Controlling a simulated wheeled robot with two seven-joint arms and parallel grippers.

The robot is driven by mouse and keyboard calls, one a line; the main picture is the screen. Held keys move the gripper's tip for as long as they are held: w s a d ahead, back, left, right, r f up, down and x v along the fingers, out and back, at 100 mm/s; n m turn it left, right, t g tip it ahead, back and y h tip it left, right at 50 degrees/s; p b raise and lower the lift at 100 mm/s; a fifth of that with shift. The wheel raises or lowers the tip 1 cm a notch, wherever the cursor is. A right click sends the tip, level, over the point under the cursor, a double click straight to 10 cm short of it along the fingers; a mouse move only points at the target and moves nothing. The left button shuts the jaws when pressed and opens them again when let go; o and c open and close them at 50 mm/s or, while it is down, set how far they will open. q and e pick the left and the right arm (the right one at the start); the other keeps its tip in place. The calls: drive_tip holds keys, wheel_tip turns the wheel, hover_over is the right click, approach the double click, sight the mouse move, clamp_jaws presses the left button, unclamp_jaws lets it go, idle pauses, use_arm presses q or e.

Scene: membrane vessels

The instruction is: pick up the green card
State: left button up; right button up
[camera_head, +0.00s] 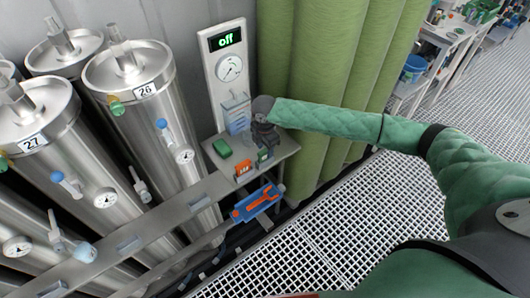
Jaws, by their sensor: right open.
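A small green card (264,155) stands upright at the right end of the small grey shelf, beside an orange card (243,168). My right gripper (265,144) points down from above, just over the green card. It is open; its fingers are small and dark here, and I cannot tell whether they touch the card or stand around it. The gripper hides part of the card's top. My left gripper is not in view.
A green block (222,147) lies on the shelf (222,166) at left. Behind is a white panel (209,75) with a gauge and "off" display. Steel vessels 26 (150,120) and 27 (55,150) stand left. A blue holder with an orange tool (257,203) hangs below.

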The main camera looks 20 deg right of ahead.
drive_tip(key=shift+s+f+p, duration=0.1)
drive_tip(key=shift+f+p, duration=0.35)
drive_tip(key=shift+f, duration=0.8)
clamp_jaws()
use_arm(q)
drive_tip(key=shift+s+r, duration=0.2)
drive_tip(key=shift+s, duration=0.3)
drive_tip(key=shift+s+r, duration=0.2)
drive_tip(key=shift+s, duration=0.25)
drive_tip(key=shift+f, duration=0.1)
use_arm(e)
drive_tip(key=shift+r, duration=0.1)
